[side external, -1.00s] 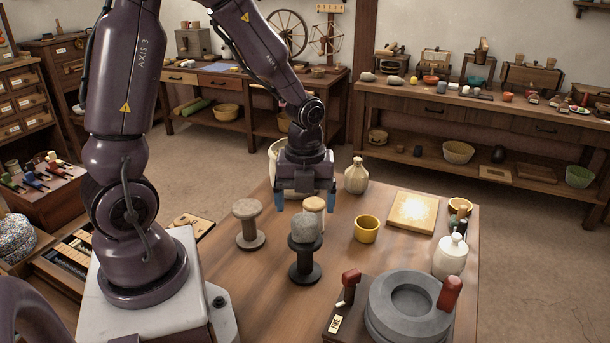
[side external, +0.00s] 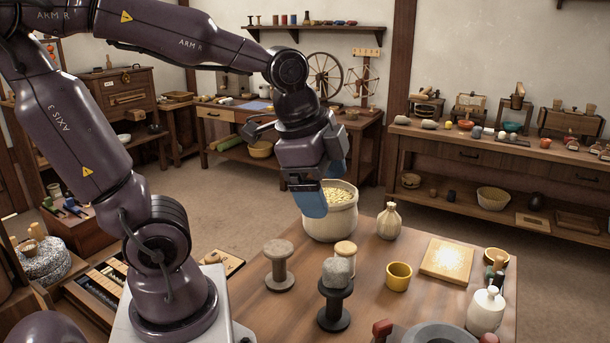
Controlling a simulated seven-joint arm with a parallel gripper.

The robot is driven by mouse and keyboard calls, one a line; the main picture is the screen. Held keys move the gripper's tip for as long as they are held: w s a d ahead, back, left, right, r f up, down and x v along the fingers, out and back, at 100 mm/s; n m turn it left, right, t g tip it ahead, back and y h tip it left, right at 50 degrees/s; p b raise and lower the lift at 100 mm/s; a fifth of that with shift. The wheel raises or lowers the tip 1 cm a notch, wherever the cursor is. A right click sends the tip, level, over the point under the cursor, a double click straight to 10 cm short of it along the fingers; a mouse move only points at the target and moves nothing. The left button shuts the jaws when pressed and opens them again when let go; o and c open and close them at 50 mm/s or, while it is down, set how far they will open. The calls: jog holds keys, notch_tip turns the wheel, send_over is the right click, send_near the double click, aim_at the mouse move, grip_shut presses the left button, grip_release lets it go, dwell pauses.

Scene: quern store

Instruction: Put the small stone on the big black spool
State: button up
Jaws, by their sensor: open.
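The small grey stone (side external: 338,270) sits on top of the black spool (side external: 335,313), which stands upright on the table. My gripper (side external: 322,188) is open and empty, raised well above and behind the stone, in front of the grain pot. Its blue fingertips are apart, with nothing visible between them. The underside of the stone, where it meets the spool, is not clearly visible from this side.
A grey-brown spool (side external: 279,266) stands left of the black one, and a pale wooden spool (side external: 346,249) just behind. A grain pot (side external: 330,226), a yellow cup (side external: 398,276), a cream bottle (side external: 389,221) and a square board (side external: 447,260) stand around. A stone quern (side external: 440,335) is at the front right.

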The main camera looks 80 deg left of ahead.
jog(key=shift+s+d+r+n+t+h, duration=0.1)
jog(key=shift+s+d+r+n+t, duration=0.35)
jog(key=shift+n, duration=0.8)
jog(key=shift+s+d+r+n+t+h, duration=0.15)
jog(key=shift+s+r+n, duration=0.4)
jog(key=shift+n, duration=0.75)
jog(key=shift+s+d+r+n+t+h, duration=0.1)
jog(key=shift+s+d+r+n+t, duration=0.25)
jog(key=shift+s+n, duration=0.65)
